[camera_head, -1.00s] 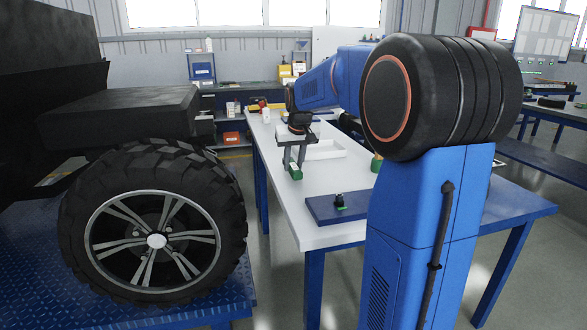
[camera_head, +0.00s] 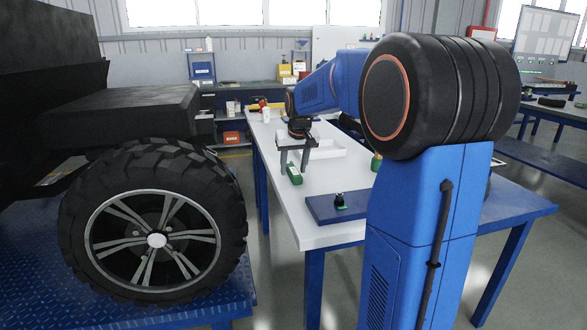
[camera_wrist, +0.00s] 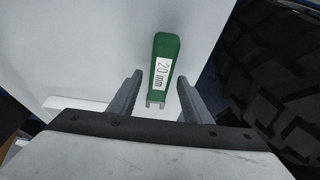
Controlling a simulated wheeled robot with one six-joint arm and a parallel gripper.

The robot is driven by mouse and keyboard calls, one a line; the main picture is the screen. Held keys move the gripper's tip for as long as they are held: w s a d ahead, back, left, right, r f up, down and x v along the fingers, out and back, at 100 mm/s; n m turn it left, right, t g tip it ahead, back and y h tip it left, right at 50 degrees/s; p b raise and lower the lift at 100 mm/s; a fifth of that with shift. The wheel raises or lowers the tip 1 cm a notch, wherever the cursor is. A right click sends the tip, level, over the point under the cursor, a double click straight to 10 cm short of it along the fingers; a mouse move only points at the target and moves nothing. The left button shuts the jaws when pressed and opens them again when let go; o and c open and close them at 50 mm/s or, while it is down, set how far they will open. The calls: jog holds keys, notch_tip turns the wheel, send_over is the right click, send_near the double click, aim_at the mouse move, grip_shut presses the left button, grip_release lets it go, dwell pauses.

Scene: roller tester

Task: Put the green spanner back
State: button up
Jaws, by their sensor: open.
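The green spanner (camera_head: 294,174) lies on the white table top near its left edge. In the wrist view the green spanner (camera_wrist: 164,62) shows a white "20 mm" label and a short grey end pointing back toward my gripper. My gripper (camera_head: 294,169) is over it, pointing down, with its two fingers spread apart. In the wrist view the fingers of my gripper (camera_wrist: 160,78) stand one on each side of the spanner, with a visible gap on both sides. Part of the grey end may be hidden by the gripper body.
A blue board (camera_head: 322,209) with a small black and green item (camera_head: 340,202) lies at the table's near end. A white tray (camera_head: 328,150) sits behind my gripper. A large tyre (camera_head: 222,205) stands left of the table, across a gap.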

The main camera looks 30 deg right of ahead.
jog(key=v, duration=1.1)
jog(key=shift+s+r, duration=0.25)
jog(key=shift+r, duration=0.1)
jog(key=shift+a, duration=0.1)
